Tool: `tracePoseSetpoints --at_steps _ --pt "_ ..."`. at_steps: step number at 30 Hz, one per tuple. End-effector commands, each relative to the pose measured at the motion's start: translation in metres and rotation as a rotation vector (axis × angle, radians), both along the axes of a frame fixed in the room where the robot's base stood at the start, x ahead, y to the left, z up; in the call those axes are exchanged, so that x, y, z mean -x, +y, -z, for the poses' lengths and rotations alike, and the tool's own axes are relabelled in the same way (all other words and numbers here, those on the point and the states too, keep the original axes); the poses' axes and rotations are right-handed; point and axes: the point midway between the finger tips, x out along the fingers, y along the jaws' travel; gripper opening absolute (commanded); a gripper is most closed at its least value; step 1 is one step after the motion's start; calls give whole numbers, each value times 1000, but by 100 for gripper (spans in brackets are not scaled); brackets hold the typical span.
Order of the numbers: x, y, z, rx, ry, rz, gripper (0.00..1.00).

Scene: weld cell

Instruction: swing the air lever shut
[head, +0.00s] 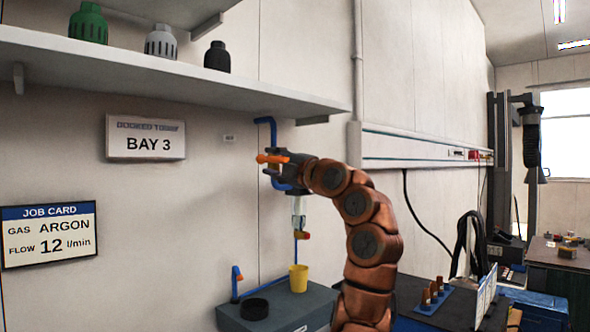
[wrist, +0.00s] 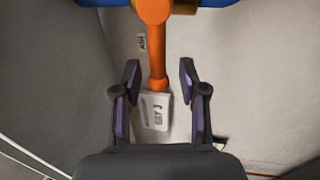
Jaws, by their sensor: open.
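The orange air lever (head: 265,158) is on the blue air pipe (head: 273,133) on the wall and sticks out to the left in the head view. In the wrist view the lever (wrist: 157,55) runs from its round hub down between my fingers, square to the blue pipe (wrist: 220,3). My gripper (head: 279,165) is at the lever. In the wrist view my gripper (wrist: 160,67) is open, with one finger on each side of the lever and a visible gap to both. A small AIR label (wrist: 141,41) is on the wall beyond.
A shelf (head: 150,77) with several caps juts out above left. Below are a clear filter bowl (head: 298,206), a yellow cup (head: 298,278) and a black dish (head: 254,309) on a grey cabinet. The BAY 3 sign (head: 145,138) hangs left, with free wall between.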

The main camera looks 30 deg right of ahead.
Motion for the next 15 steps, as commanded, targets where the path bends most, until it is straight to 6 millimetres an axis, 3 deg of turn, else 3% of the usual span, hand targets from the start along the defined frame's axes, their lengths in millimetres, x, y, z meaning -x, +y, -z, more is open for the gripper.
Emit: tracePoseSetpoints --at_steps 15 --pt "35 -7 6 -1 -1 0 42"
